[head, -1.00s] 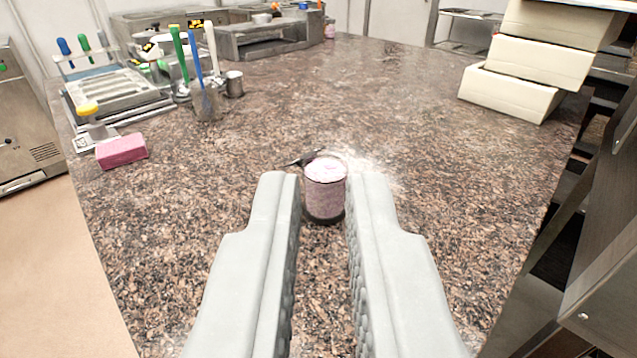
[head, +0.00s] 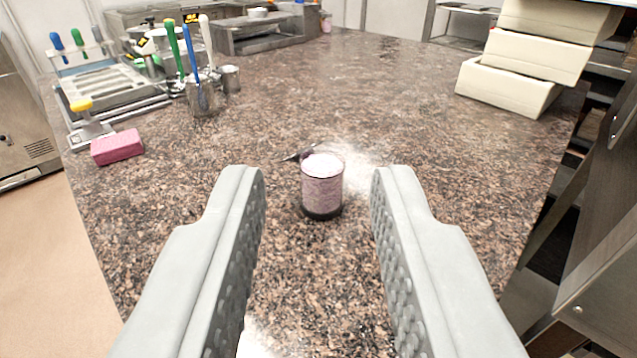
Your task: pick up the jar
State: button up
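The jar (head: 322,188) is a small clear cylinder with pink-white contents and a dark base. It stands upright on the brown speckled counter (head: 430,200) in the middle of the head view. My gripper (head: 318,180) is open, with one grey finger to the left of the jar and one to the right. There is a clear gap on both sides, and neither finger touches the jar. The fingertips reach about as far as the jar in the picture; the exact depth is hard to tell.
A pink block (head: 118,147) and a metal cup of tools (head: 201,97) are at the left. Cream boxes (head: 508,88) are stacked at the back right. The counter around the jar is mostly clear.

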jog(key=o, duration=0.4)
jog(key=shift+w, duration=0.4)
jog(key=shift+c, duration=0.2)
jog(key=o, duration=0.5)
jog(key=w+g, duration=0.2)
jog(key=w, duration=0.1)
jog(key=w+n+g, duration=0.1)
jog(key=w+g, duration=0.1)
jog(key=w, duration=0.1)
jog(key=w+r+n+g, duration=0.1)
jog(key=w+g, duration=0.1)
jog(key=w, duration=0.1)
jog(key=shift+w+d, duration=0.1)
jog(key=shift+w, duration=0.2)
jog(key=shift+o, duration=0.2)
jog(key=n+g, duration=0.3)
jog(key=g, duration=0.7)
send_over(321, 175)
jog(key=w, duration=0.1)
jog(key=w+n+g, duration=0.1)
jog(key=f, duration=1.2)
jog(key=shift+w+d, duration=0.15)
jog(key=shift+w, duration=0.05)
jog(key=shift+w+f, duration=0.15)
jog(key=shift+f, duration=1.25)
jog(key=shift+w+f, duration=0.15)
jog(key=shift+f, duration=1.25)
